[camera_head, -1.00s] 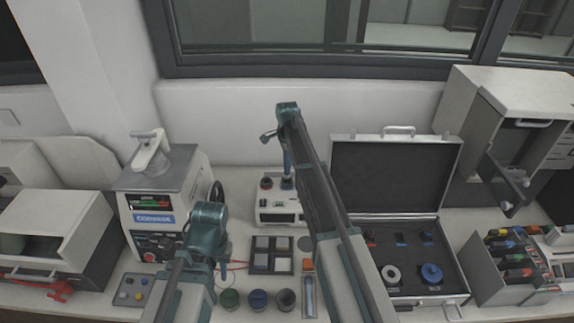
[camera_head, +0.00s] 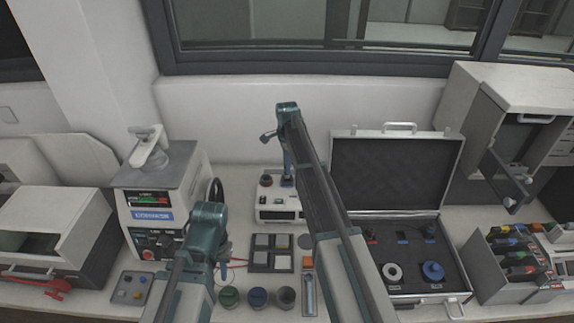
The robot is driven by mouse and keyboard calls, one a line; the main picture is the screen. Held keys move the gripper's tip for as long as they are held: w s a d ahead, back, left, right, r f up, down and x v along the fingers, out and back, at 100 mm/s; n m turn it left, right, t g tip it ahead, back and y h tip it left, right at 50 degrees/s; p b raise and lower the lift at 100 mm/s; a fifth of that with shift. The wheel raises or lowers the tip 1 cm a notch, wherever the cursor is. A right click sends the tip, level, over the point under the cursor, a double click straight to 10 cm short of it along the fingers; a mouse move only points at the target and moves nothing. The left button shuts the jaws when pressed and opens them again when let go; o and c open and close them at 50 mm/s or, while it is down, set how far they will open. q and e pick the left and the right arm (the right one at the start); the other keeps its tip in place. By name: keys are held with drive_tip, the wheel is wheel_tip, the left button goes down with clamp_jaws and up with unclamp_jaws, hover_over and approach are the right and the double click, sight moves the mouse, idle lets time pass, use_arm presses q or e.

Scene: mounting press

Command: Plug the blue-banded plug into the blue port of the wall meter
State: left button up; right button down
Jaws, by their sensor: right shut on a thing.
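The meter (camera_head: 279,215) is a white box with a dark display, standing at the back of the bench below the window wall. A red-marked port (camera_head: 266,181) is on its top left. My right gripper (camera_head: 288,174) points down over the top right of the meter, where the blue port lies mostly hidden beneath it. It is shut on the blue-banded plug, of which only a small bluish part can be made out. I cannot tell whether the plug is seated. My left gripper (camera_head: 224,262) hangs low at the front left, beside a thin red wire; its jaws are too small to read.
A press machine (camera_head: 153,215) stands left of the meter. An open case (camera_head: 398,160) stands to the right. A dark tray of square pads (camera_head: 271,262) and several round pots (camera_head: 258,298) lie in front. A button box (camera_head: 131,287) is at the front left.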

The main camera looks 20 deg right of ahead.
drive_tip(key=shift+f+b, duration=0.25)
drive_tip(key=shift+b, duration=0.05)
drive_tip(key=shift+f+b, duration=0.8)
drive_tip(key=shift+f+b, duration=0.35)
idle(0.4)
drive_tip(key=shift+c, duration=0.4)
unclamp_jaws()
wheel_tip(320, 180, up, 8)
drive_tip(key=p, duration=0.7)
drive_tip(key=shift+f+p, duration=0.15)
drive_tip(key=shift+p, duration=0.25)
drive_tip(key=shift+f, duration=0.1)
